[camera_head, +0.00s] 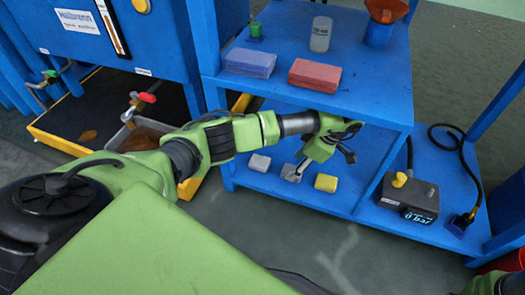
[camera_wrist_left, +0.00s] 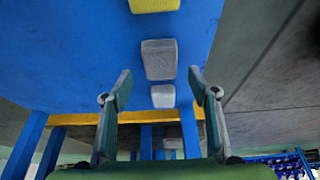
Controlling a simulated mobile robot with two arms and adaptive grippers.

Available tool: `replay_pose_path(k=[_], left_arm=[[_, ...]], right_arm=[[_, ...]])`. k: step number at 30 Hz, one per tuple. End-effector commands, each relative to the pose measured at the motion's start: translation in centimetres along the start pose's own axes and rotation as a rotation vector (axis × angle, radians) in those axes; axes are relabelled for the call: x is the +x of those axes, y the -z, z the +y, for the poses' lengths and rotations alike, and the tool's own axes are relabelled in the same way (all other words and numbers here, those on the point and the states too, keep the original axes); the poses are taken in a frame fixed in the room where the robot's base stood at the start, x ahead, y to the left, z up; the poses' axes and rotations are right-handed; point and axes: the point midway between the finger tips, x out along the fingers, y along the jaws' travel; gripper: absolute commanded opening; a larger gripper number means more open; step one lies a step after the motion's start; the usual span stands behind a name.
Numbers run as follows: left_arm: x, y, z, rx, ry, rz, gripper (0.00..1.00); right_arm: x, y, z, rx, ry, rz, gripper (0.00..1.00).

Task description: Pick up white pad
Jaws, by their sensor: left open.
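The white pad (camera_head: 259,162) lies on the blue lower shelf at the left end of a row of small pads. It also shows in the left wrist view (camera_wrist_left: 163,96), beyond a grey pad (camera_wrist_left: 158,60). The grey pad (camera_head: 290,172) sits in the middle of the row, partly covered by a finger in the head view. A yellow pad (camera_head: 326,183) is at the right. My left gripper (camera_head: 322,164) is open and empty above the row, nearer the grey pad than the white one. In the wrist view its fingers (camera_wrist_left: 160,74) stand apart on either side.
The upper blue shelf (camera_head: 375,95) hangs over the lower one, with purple (camera_head: 250,62) and red (camera_head: 315,75) blocks on it. A grey gauge box (camera_head: 408,196) with a cable stands right of the pads. A blue post (camera_head: 217,105) rises at the left.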

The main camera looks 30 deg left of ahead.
Motion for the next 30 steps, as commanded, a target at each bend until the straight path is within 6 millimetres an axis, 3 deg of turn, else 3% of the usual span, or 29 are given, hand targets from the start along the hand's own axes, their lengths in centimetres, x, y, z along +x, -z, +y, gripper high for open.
replay_pose_path(k=[3, 14, 20, 24, 30], left_arm=[[0.8, 2.4, -0.1, -0.002, 0.003, 0.000, 0.54], [2.2, 5.4, 0.0, -0.001, 0.001, -0.001, 0.54], [3.7, 9.1, -0.1, -0.004, 0.002, 0.001, 0.54], [6.0, 8.5, -0.1, 0.000, 0.001, -0.002, 0.54], [6.7, 8.7, 0.0, 0.000, 0.000, -0.001, 0.54]], right_arm=[[0.7, -0.2, 0.1, 0.000, 0.000, 0.000, 0.40], [1.1, -0.4, 0.2, 0.000, 0.000, 0.000, 0.40], [1.4, -0.4, 0.2, 0.000, 0.001, 0.001, 0.40], [-0.8, 0.6, -0.2, 0.000, 0.002, 0.007, 0.40], [-1.6, 0.6, -0.3, 0.000, 0.001, 0.000, 0.40]])
